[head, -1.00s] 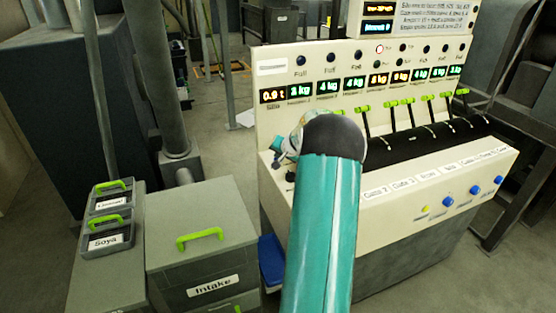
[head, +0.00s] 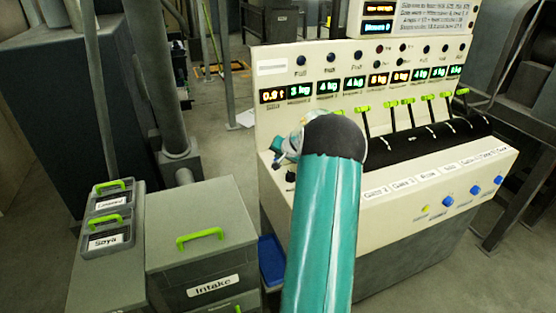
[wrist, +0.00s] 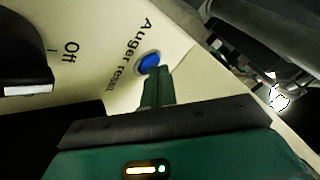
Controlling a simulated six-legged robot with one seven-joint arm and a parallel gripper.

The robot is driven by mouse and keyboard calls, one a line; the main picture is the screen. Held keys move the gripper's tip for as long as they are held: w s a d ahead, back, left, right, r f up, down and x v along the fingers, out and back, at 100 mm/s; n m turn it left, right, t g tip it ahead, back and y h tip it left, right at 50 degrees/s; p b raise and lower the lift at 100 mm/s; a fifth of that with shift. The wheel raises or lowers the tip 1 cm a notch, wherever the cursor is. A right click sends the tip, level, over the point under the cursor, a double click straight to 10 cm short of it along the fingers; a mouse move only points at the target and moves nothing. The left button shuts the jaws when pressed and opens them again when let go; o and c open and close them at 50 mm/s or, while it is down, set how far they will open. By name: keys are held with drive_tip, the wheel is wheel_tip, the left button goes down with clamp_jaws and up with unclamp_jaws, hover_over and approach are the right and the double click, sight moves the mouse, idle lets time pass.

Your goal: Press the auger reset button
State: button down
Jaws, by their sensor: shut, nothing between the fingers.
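The auger reset button (wrist: 149,62) is a round blue button in a pale ring, with the words "Auger reset" beside it in the wrist view. My gripper (wrist: 158,76) is shut and empty. Its green fingertips are just below the button in that view and overlap its lower edge; I cannot tell whether they touch it. In the head view, my gripper (head: 284,146) is mostly hidden behind my arm, at the left end of the cream control panel (head: 268,92). I cannot make out the button there.
A black knob marked "Off" (wrist: 22,50) is near the button. Green-tipped levers (head: 430,98) line the panel to the right, with blue buttons (head: 474,189) on its front. The Intake cabinet (head: 200,250) and Soya bin (head: 106,238) are at left.

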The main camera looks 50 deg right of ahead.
drive_tip(key=shift+r, duration=0.7)
drive_tip(key=shift+r, duration=0.1)
drive_tip(key=shift+r, duration=2.45)
